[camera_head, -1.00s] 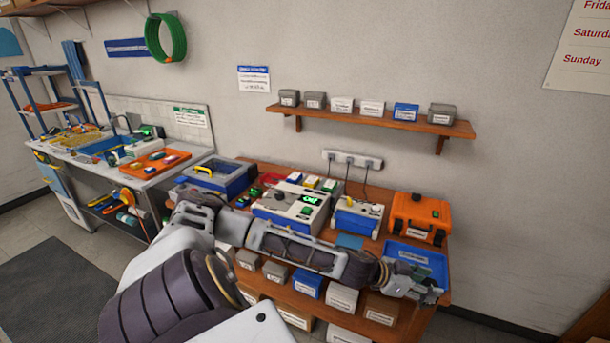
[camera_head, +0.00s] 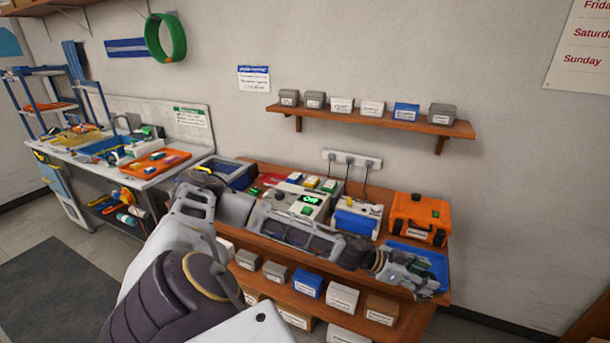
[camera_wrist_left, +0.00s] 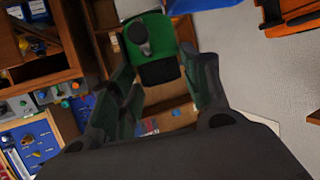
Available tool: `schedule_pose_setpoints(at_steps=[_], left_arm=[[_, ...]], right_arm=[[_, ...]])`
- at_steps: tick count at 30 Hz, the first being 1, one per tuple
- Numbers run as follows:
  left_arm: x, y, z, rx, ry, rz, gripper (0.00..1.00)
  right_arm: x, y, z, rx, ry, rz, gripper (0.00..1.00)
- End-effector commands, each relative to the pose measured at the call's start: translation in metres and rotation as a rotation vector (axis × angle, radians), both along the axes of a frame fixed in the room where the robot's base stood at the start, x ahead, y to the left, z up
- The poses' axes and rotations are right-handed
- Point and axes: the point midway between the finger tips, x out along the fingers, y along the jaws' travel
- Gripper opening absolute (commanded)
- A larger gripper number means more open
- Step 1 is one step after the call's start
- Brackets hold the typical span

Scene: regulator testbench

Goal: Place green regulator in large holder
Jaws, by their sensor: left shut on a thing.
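A green regulator (camera_wrist_left: 158,45) with a dark round knob sits between the fingers of my left gripper (camera_wrist_left: 162,82) in the left wrist view. The gripper is shut on it. In the head view my left gripper (camera_head: 412,277) is at the right end of the bench, in front of the blue tray (camera_head: 428,258). The regulator is too small to make out clearly there. I cannot tell which part of the bench is the large holder; my left arm covers part of the bench. My right gripper is not in view.
An orange case (camera_head: 419,217) stands behind the blue tray. A tester with a green display (camera_head: 310,200) and a white-and-blue device (camera_head: 357,217) stand to its left. Labelled boxes (camera_head: 342,297) fill the shelf below. A wall shelf (camera_head: 372,118) hangs above.

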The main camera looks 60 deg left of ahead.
Motion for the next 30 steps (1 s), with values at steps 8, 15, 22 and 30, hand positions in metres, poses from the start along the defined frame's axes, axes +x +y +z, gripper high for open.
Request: schedule_pose_setpoints(at_steps=[8,15,22,30], left_arm=[[0.001,0.003,0.004,-0.001,-0.005,-0.018,0.0],[0.001,0.005,0.005,-0.001,-0.005,-0.031,0.0],[0.001,0.007,0.006,0.0,-0.001,-0.043,0.0],[0.002,0.01,0.008,-0.002,-0.003,-0.062,0.0]], right_arm=[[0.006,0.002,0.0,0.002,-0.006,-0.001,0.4],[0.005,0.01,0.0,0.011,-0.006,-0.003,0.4],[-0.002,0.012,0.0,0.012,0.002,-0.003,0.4],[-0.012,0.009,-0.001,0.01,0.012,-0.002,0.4]])
